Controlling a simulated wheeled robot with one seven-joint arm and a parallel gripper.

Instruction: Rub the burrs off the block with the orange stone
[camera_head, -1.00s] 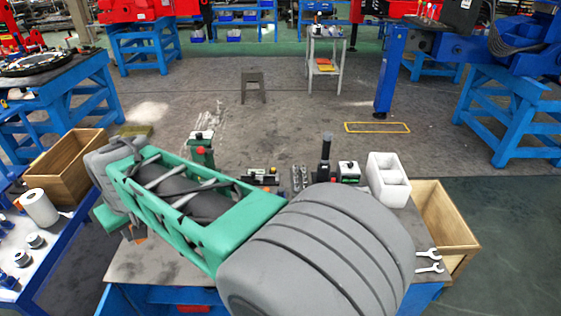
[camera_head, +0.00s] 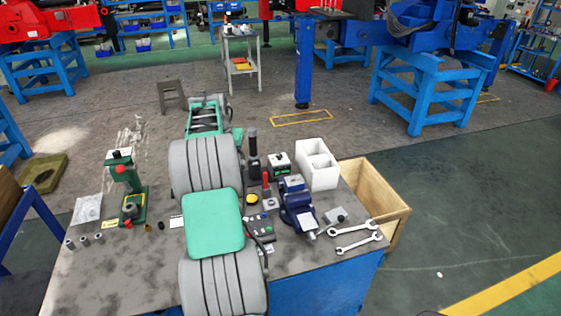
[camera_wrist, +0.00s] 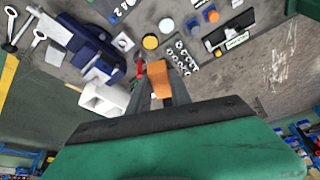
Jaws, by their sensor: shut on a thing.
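My gripper (camera_wrist: 158,88) is shut on the orange stone (camera_wrist: 158,72), which sticks out past the fingertips in the wrist view. In the head view the fingers and the stone are hidden behind my arm. A blue vise (camera_head: 298,208) stands on the right part of the bench; it also shows at the upper left of the wrist view (camera_wrist: 75,38). A small grey block (camera_head: 335,215) lies on the bench right of the vise. I cannot make out burrs.
A white tray (camera_head: 318,166) stands behind the vise, and a wooden crate (camera_head: 385,200) is beside the bench. Two wrenches (camera_head: 355,236) lie at the right edge. A red-handled tool (camera_head: 266,184) stands left of the vise. A green press (camera_head: 130,190) stands at the left.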

